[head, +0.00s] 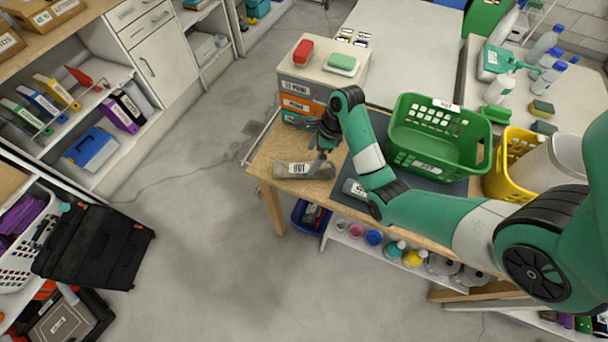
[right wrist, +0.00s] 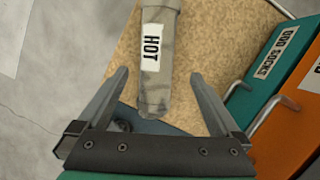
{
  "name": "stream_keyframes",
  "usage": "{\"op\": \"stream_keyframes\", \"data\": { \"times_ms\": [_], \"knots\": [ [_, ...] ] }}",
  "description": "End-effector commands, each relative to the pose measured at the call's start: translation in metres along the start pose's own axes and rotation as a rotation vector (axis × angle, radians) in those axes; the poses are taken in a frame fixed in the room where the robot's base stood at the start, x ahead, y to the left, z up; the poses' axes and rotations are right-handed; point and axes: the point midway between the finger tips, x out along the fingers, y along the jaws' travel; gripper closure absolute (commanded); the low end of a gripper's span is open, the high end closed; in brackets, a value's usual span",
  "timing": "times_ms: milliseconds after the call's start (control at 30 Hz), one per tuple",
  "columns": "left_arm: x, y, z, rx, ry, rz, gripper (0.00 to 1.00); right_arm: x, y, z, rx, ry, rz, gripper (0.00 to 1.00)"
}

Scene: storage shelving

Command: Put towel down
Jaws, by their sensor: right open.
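A grey rolled towel (head: 318,171) with a white HOT label lies on the left end of the wooden table (head: 262,160). My right gripper (head: 321,156) is just above and behind the towel. In the right wrist view, the gripper (right wrist: 160,73) is open. The towel (right wrist: 155,80) lies lengthwise between its two spread fingers, with a visible gap on each side. A second grey item (head: 354,188) with a white label, partly hidden by my arm, lies on the dark mat (head: 333,188). My left gripper is not in view.
Stacked drawers (head: 296,104) carrying a red item and a green-and-white item stand just behind the towel. A green basket (head: 438,140) and a yellow basket (head: 497,178) stand to the right. Open floor lies left of the table.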

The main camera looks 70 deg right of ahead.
Motion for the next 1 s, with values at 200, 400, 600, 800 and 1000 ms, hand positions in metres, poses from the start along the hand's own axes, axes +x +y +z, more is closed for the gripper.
{"op": "stream_keyframes", "data": {
  "times_ms": [200,400,600,800,1000],
  "knots": [
    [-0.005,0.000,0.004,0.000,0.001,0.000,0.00,0.007,0.000,0.001,0.000,0.000,-0.001,0.00],
    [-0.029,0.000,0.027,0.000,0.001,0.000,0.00,0.038,0.003,0.003,-0.002,0.000,-0.001,0.00],
    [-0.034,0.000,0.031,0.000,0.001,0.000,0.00,0.055,0.004,0.006,0.000,0.000,0.000,0.00],
    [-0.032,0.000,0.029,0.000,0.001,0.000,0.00,0.053,0.004,0.006,0.000,0.000,0.000,0.05],
    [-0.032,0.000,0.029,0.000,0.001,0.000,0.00,0.053,0.004,0.006,0.000,0.000,0.000,0.41]
  ]
}}
